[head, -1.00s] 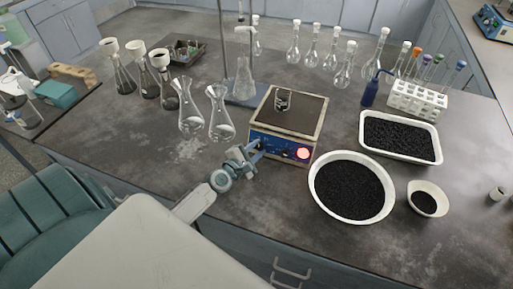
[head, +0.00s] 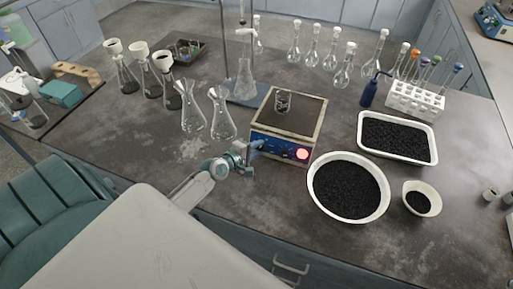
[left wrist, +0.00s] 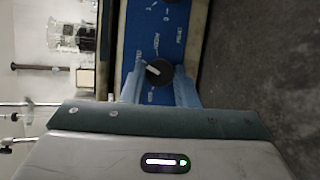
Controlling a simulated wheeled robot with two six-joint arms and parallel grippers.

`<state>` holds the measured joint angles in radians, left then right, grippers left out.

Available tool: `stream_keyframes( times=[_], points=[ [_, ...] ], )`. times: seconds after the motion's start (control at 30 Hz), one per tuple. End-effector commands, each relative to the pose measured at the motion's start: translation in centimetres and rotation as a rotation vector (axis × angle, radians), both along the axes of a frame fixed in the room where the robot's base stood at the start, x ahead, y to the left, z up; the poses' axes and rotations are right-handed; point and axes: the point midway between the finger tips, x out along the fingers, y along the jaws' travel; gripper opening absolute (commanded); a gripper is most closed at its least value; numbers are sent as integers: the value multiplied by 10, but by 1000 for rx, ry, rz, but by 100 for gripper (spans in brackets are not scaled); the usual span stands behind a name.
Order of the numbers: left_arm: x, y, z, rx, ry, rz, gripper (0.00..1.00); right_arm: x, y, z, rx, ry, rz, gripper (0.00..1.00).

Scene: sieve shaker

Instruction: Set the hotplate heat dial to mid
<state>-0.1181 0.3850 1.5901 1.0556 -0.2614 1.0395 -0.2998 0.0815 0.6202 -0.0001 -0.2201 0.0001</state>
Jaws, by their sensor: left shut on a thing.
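The hotplate (head: 290,116) stands on the bench with a dark top plate and a blue front panel with a lit red round light. A small glass beaker (head: 283,101) stands on its top. My left gripper (head: 255,146) is at the left part of the blue panel, its fingers on either side of the heat dial (left wrist: 160,72), shut on it. The dial is a dark round knob with a white pointer mark, seen in the left wrist view. Small white labels surround it, too blurred to read surely. In the head view my gripper hides the dial. My right gripper is not in view.
Glass flasks (head: 222,118) stand just left of the hotplate. A large bowl of black grains (head: 384,207) stands close at its right front, with a white tray (head: 433,150) and a small bowl (head: 437,204) beyond. The bench front left of my gripper is clear.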

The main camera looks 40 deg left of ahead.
Motion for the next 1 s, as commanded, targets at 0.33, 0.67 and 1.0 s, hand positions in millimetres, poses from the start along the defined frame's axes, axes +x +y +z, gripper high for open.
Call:
stream_keyframes(
  times=[0.33, 0.67, 1.0],
  points=[
    [0, 0, -1, 7, 3, -3, 4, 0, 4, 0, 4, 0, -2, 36],
    [0, 0, 0, 6, 2, -2, 48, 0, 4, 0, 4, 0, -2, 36],
    [-17, 3, 5, 9, 4, -4, 48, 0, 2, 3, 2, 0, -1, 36]
  ],
)
